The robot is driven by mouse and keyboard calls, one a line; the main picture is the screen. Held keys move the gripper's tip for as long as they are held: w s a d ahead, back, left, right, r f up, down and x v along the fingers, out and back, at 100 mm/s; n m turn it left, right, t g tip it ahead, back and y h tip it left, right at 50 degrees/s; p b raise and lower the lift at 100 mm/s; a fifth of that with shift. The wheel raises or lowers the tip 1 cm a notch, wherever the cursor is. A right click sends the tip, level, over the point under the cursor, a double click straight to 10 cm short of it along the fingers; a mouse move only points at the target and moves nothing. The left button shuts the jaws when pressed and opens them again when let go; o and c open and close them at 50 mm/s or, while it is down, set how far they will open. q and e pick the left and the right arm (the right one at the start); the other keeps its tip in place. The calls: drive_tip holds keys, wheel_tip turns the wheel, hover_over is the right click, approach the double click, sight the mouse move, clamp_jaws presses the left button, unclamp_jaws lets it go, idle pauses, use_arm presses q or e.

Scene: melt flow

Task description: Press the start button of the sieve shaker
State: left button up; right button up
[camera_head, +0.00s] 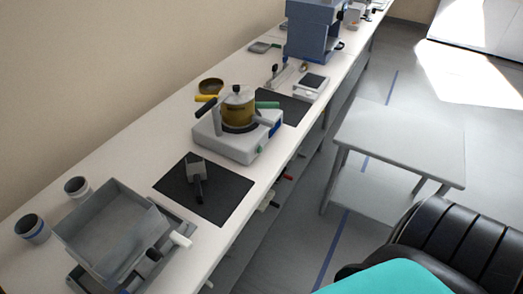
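The sieve shaker (217,145) is a pale grey-white unit on the long bench, near the middle of the view. A brass-coloured sieve (238,112) with a black knob on its lid sits on top. A yellow handle and a green handle stick out on either side of it. Its front faces right and carries a small blue panel (275,128) and a small green spot (259,149) at the lower corner, which may be a button. I cannot read any label. Neither of my grippers shows.
A dark mat with a small grey tool (197,171) lies in front of the shaker. A grey metal pan (108,232) and two cups stand at the near left. A blue-grey machine (312,32) stands farther back. A low grey table (400,143) stands right of the bench, across an open floor strip.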

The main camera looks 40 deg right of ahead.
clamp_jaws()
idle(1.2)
